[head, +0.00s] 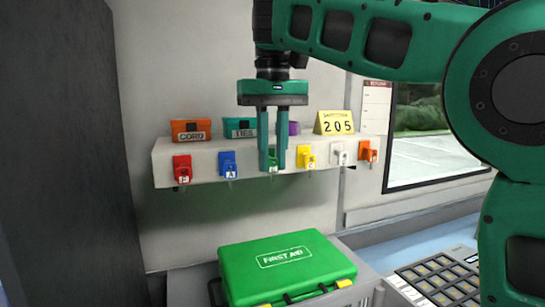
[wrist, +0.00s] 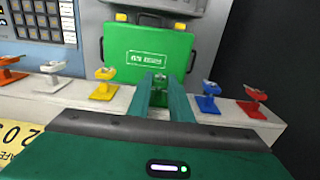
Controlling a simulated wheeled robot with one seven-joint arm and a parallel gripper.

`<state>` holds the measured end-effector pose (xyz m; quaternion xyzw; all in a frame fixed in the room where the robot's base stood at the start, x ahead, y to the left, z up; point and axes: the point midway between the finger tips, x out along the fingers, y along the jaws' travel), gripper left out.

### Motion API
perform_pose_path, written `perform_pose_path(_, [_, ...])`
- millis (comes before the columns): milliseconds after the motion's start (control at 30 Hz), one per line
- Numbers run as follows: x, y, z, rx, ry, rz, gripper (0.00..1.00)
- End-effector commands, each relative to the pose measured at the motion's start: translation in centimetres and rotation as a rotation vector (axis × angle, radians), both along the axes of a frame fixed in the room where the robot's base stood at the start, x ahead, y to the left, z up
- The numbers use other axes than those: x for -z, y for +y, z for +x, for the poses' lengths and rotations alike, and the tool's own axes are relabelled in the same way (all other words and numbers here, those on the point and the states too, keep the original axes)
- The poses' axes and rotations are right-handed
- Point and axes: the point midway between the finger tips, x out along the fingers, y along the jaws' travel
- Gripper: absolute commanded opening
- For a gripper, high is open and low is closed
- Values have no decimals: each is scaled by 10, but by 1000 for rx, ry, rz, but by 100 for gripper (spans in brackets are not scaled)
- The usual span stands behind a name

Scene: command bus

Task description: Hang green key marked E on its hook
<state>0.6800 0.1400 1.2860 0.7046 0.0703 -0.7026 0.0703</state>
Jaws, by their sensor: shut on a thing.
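The green key (head: 273,160) is between the fingers of my gripper (head: 273,168), at the front face of the white shelf, in the gap between the blue key (head: 228,165) and the yellow key (head: 307,157). My gripper points down and is shut on the green key. The key's letter is too small to read. In the wrist view my gripper (wrist: 160,77) reaches over the shelf edge, and its fingers mostly cover the key. The hook behind the green key is hidden, so I cannot tell whether the key touches it.
Red (head: 182,169), white (head: 338,153) and orange (head: 368,151) keys hang along the shelf (head: 204,150). Boxes and a yellow 205 sign (head: 334,122) stand on top, close behind my gripper. A green first aid case (head: 285,268) lies below. Open air is in front of the shelf.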

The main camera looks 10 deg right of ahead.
Motion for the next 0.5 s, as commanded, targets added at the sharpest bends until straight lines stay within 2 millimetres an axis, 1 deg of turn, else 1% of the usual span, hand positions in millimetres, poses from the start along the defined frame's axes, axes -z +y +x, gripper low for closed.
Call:
perform_pose_path(233, [1, 0, 0, -1, 0, 0, 0])
perform_pose_path(267, [1, 0, 0, -1, 0, 0, 23])
perform_pose_path(300, [1, 0, 0, -1, 0, 0, 33])
perform_pose_path(333, [1, 0, 0, -1, 0, 0, 40])
perform_pose_path(500, [1, 0, 0, -1, 0, 0, 40])
